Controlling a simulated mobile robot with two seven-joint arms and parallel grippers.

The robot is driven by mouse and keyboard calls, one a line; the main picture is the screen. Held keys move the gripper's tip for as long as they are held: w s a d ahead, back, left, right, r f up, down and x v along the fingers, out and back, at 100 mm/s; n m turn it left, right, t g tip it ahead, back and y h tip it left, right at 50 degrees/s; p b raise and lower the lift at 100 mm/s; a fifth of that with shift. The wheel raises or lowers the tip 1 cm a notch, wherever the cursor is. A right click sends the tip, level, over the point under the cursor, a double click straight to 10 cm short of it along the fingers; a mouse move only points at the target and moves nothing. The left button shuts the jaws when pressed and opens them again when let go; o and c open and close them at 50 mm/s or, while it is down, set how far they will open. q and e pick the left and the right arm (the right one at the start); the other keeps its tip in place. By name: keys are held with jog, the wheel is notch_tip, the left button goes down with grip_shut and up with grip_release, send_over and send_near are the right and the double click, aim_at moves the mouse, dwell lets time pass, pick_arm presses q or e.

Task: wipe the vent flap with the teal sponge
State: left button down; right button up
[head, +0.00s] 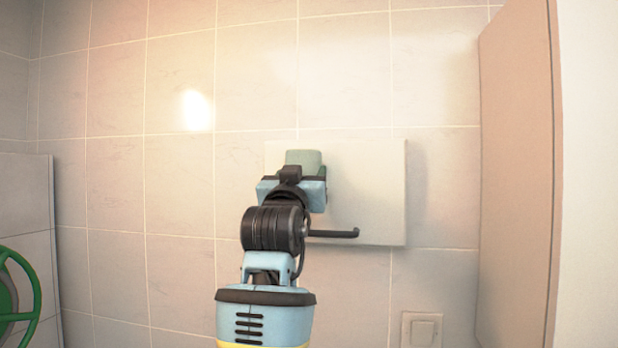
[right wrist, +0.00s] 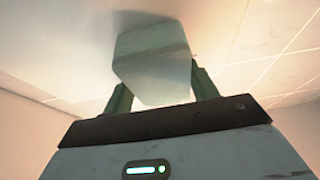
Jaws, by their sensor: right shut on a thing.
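The vent flap (head: 368,190) is a pale flat panel on the tiled wall, in the middle of the head view. A dark handle or lever (head: 334,234) shows in front of its lower part. My right gripper (head: 302,168) is in front of the flap's upper left part. It is shut on the teal sponge (head: 304,158), a pale green block. In the right wrist view the sponge (right wrist: 152,62) sits between the two fingers, close to a pale surface. I cannot tell whether it touches the flap. My left gripper is not in view.
A tan panel (head: 518,170) juts out at the right. A light switch (head: 422,330) is on the wall at the lower right. A green wheel (head: 20,295) stands at the lower left by a grey panel (head: 28,200). The tiled wall left of the flap is bare.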

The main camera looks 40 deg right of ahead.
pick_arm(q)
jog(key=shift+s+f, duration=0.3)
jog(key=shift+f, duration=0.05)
pick_arm(e)
jog(key=shift+w+a, duration=0.45)
jog(key=shift+w, duration=0.15)
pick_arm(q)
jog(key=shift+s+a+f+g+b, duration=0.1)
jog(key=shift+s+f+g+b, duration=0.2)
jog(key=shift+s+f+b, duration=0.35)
pick_arm(e)
jog(key=shift+w+a, duration=1.1)
jog(key=shift+w, duration=0.15)
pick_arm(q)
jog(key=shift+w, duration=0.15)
pick_arm(e)
jog(key=shift+s+a, duration=0.1)
jog(key=shift+s, duration=0.05)
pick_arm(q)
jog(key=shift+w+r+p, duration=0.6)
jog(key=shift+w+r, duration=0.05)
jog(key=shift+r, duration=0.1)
pick_arm(e)
jog(key=s+a, duration=0.3)
jog(key=a, duration=0.1)
jog(key=shift+s+a, duration=0.2)
jog(key=shift+s, duration=0.2)
